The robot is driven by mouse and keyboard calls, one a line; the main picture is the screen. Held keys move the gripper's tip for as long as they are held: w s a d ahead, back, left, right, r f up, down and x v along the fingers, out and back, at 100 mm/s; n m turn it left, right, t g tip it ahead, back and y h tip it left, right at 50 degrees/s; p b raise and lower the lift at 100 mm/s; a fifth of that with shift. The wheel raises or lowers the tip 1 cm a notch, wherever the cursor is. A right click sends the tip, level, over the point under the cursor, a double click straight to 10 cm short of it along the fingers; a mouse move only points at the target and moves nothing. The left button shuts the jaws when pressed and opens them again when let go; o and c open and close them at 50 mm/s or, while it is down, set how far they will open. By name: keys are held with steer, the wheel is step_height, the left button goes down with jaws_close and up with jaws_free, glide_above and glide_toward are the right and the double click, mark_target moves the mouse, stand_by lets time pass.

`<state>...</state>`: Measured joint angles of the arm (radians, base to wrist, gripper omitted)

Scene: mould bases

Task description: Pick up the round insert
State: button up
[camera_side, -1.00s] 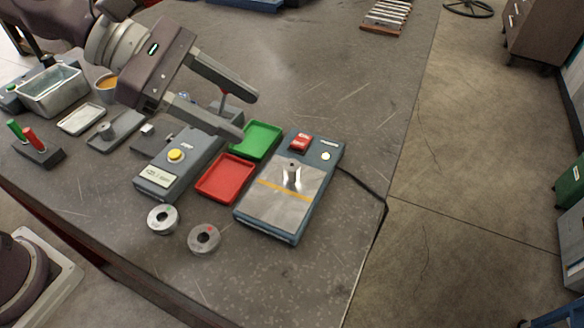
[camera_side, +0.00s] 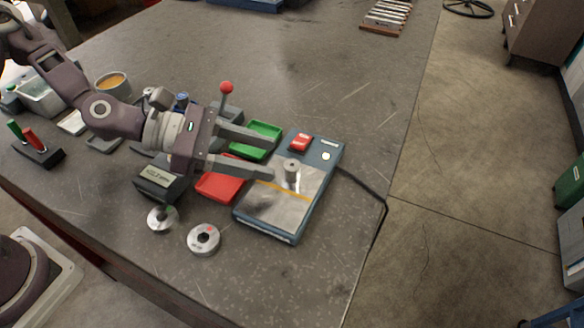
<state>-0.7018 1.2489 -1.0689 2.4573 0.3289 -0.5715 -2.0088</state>
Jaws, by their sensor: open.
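A small grey cylinder (camera_side: 292,171), which looks like the round insert, stands upright on the shiny plate of a blue-framed device (camera_side: 275,208). My gripper (camera_side: 275,157) is open, with its two long fingers pointing right. The fingertips are just left of the cylinder in the picture, with a wide gap between them and nothing held. I cannot tell their exact height over the plate. Two metal discs with centre holes lie on the table at the front: one with a green mark (camera_side: 162,218) and one with a red mark (camera_side: 204,239).
A red tray (camera_side: 216,187) and a green tray (camera_side: 262,130) lie beside the device, partly under my fingers. A red button (camera_side: 301,142) sits on the device's far end. A red-knobbed lever (camera_side: 226,89) stands behind my gripper. A black cable (camera_side: 372,192) runs off right.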

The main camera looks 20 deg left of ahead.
mark_target(292, 165)
steer(key=x, duration=0.4)
steer(key=shift+d, duration=0.3)
steer(key=shift+r, duration=0.1)
jaws_close()
